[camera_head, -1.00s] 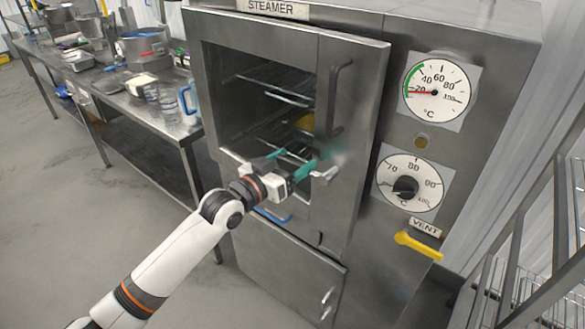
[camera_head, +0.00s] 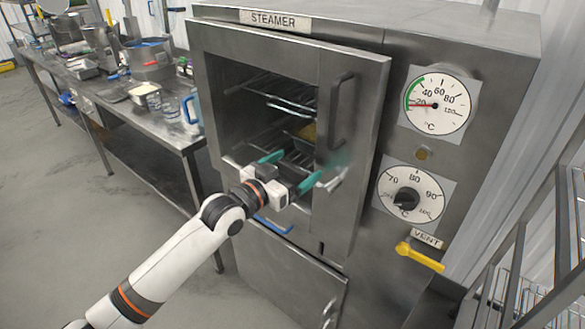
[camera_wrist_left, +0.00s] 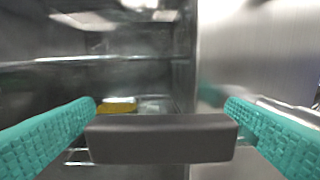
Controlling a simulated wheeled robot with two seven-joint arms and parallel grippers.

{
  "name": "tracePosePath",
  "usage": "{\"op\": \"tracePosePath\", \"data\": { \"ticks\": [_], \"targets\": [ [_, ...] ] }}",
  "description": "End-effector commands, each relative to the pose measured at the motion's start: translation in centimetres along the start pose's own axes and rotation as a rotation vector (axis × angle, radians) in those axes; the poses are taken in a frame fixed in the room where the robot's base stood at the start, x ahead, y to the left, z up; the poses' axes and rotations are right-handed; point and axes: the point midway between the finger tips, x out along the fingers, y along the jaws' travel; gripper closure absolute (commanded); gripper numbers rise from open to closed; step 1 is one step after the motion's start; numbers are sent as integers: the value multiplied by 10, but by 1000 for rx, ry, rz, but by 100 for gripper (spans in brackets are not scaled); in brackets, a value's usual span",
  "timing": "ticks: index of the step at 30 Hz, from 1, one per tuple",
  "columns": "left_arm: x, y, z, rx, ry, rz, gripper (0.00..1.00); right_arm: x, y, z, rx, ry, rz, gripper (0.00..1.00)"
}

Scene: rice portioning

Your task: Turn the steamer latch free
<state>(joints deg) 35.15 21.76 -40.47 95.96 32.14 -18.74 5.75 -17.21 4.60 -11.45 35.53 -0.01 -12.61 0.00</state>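The steamer (camera_head: 480,35) stands in the head view, its tall front door frame (camera_head: 350,200) around an opening or clear window with wire racks behind. A silver latch lever (camera_head: 334,179) sits low on the door's right part, below the dark upright handle (camera_head: 341,105). My left gripper (camera_head: 291,170) is open, with teal fingers apart in front of the opening. Its right fingertip is close to the latch; I cannot tell if they touch. The left wrist view shows a bright metal piece (camera_wrist_left: 290,108), likely the latch, beside the right finger. My right gripper is not in view.
A yellow vent lever (camera_head: 420,257) and two round dials (camera_head: 437,104) are on the steamer's right panel. A steel bench (camera_head: 165,130) with pans and jugs stands at left. A wire rack (camera_head: 515,270) is at lower right. Floor at left is clear.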

Motion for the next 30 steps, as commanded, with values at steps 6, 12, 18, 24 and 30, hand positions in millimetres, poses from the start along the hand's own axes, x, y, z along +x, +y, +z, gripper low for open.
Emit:
{"op": "tracePosePath", "data": {
  "ticks": [6, 12, 18, 24, 30],
  "targets": [
    [0, 0, 0, -5, 0, -1, 5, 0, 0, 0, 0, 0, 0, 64],
    [-10, 0, -2, -7, 0, 0, 5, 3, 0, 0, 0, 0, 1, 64],
    [-50, 0, -4, -5, 2, 0, 5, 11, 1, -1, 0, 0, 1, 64],
    [-91, 0, -3, -2, 2, 0, 5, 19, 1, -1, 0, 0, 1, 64],
    [-115, 0, -2, -3, 1, 0, 5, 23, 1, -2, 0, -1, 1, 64]
  ]
}}
